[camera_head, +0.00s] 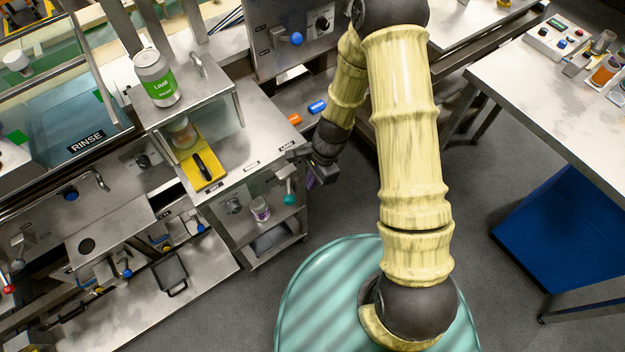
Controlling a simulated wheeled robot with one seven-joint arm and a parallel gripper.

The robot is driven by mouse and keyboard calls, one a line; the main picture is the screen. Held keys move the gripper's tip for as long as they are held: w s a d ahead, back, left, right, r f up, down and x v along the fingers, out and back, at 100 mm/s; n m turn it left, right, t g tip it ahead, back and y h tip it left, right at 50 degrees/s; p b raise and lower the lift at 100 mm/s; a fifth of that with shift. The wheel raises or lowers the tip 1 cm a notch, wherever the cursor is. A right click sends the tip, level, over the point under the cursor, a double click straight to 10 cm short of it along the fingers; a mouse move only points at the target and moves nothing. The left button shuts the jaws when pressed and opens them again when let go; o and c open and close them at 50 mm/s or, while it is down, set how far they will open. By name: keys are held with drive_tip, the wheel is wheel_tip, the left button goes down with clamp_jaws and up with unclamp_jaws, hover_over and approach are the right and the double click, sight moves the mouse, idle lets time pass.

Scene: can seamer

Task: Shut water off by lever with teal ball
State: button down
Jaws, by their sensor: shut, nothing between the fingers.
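The teal ball (288,199) is on the end of a short lever at the front right of the steel cabinet, below its top edge. The lever points roughly downward in the picture, and its pivot is partly hidden. My gripper (311,180) is shut and empty, just to the right of and slightly above the teal ball. It looks close to the lever, but I cannot tell whether it touches it.
The steel cabinet (262,140) carries a yellow board (203,170) and a green-labelled can (156,78). A blue knob (297,39) is on the back panel. A steel table (545,95) is at right. Grey floor lies between.

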drive_tip(key=shift+s+a, duration=0.1)
drive_tip(key=shift+a, duration=0.05)
drive_tip(key=d+r, duration=0.7)
drive_tip(key=r, duration=0.3)
drive_tip(key=shift+r, duration=0.15)
idle(0.5)
drive_tip(key=s+d+r+n+t+h, duration=0.1)
drive_tip(key=s+d+r+n+t, duration=0.1)
drive_tip(key=r+n, duration=0.4)
drive_tip(key=s+d+r+n+t+h, duration=0.2)
drive_tip(key=s+d+r+n, duration=0.2)
drive_tip(key=r+n, duration=0.2)
drive_tip(key=shift+s+d+r+n, duration=0.2)
drive_tip(key=shift+r+n, duration=0.1)
drive_tip(key=shift+r, duration=0.25)
